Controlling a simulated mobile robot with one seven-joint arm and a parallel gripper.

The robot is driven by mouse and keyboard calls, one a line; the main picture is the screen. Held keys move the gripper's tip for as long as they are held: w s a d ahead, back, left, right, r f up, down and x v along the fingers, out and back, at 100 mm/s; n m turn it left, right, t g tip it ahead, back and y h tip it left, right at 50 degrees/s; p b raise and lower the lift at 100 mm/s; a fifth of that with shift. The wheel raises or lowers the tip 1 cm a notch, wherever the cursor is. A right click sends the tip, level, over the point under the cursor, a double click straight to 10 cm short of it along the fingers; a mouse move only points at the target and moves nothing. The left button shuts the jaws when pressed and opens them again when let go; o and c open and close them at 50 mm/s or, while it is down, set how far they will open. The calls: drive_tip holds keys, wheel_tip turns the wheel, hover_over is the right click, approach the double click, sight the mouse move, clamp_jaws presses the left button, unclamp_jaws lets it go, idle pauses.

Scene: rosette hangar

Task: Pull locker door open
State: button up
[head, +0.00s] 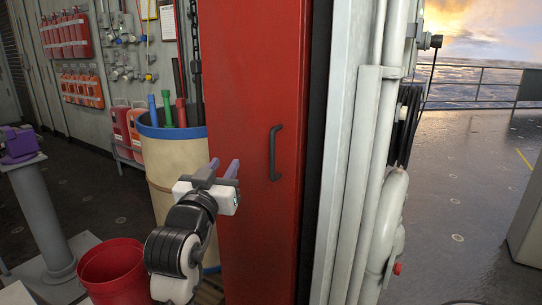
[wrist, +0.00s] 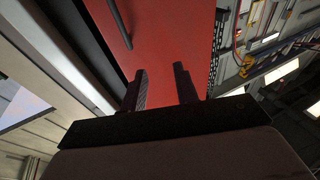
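The red locker door (head: 242,75) stands upright in the middle of the head view and looks shut. Its dark vertical bar handle (head: 274,152) is on the right part of the door. My gripper (head: 222,168) is left of the handle and a little lower, in front of the door and apart from the handle. Its two fingers are spread with nothing between them. In the wrist view, the fingers of my gripper (wrist: 160,85) point toward the red door (wrist: 170,35), and part of the handle (wrist: 120,22) shows beyond them at upper left.
A tan drum with a blue rim (head: 175,160) holding several tools stands left of the door. A red bucket (head: 112,270) is at lower left, near a grey pedestal (head: 42,215). Pale pipes (head: 375,150) run up right of the locker. Open deck (head: 460,190) lies at far right.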

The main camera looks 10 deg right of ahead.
sight(271, 157)
drive_tip(key=d+f+m+g+h, duration=0.2)
drive_tip(key=d+f+g, duration=0.1)
drive_tip(key=d, duration=0.3)
drive_tip(key=p+x, duration=0.1)
drive_tip(key=x, duration=0.3)
drive_tip(key=p+x, duration=0.1)
drive_tip(key=x, duration=0.4)
drive_tip(key=f+p+x, duration=0.1)
drive_tip(key=x, duration=0.4)
drive_tip(key=shift+w+a, duration=0.2)
drive_tip(key=shift+a, duration=0.05)
clamp_jaws()
